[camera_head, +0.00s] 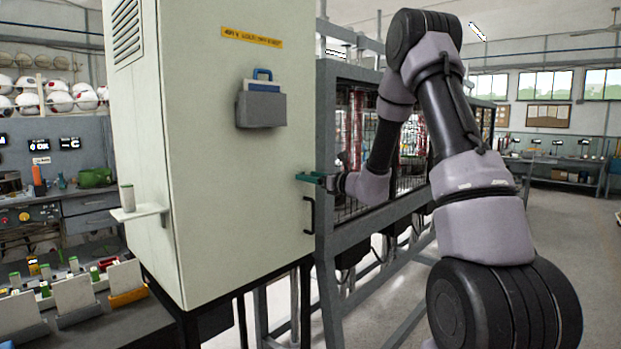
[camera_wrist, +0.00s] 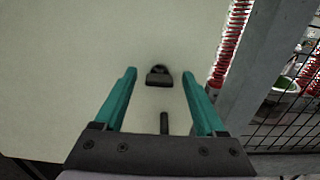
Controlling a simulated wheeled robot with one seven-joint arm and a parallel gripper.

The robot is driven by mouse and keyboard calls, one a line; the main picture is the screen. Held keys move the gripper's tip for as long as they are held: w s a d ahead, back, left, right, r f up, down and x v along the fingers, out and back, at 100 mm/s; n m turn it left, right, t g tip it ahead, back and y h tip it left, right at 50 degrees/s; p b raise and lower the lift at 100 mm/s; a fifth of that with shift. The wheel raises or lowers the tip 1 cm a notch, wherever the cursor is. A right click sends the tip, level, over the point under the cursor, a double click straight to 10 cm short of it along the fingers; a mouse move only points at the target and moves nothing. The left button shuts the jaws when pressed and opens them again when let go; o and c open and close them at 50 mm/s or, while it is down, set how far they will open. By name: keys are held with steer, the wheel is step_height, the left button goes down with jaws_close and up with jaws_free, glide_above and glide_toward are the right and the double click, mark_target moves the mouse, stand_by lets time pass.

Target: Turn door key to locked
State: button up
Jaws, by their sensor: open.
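The pale cabinet door (camera_head: 225,170) fills the left half of the head view. My gripper (camera_head: 308,177) is at its right edge, just above the black door handle (camera_head: 308,215). In the wrist view my gripper (camera_wrist: 160,73) has its two teal fingers spread, pointing at the door. A small dark piece with a rounded top, apparently the door key (camera_wrist: 158,77), sits on the door between the fingertips, with a gap on both sides. A short black bar, likely the handle's end (camera_wrist: 164,123), shows lower between the fingers. The key is hidden in the head view.
A grey-framed mesh cage (camera_head: 325,130) stands right beside the cabinet, and its post (camera_wrist: 262,60) is close to the right finger. A grey document pocket (camera_head: 261,109) hangs on the door. A small shelf (camera_head: 138,213) juts from the cabinet's left side.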

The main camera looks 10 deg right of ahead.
jaws_close()
steer(key=shift+w+d+f+m, duration=0.1)
steer(key=shift+m, duration=4.4)
steer(key=shift+d+f+m, duration=0.1)
steer(key=shift+m, duration=4.4)
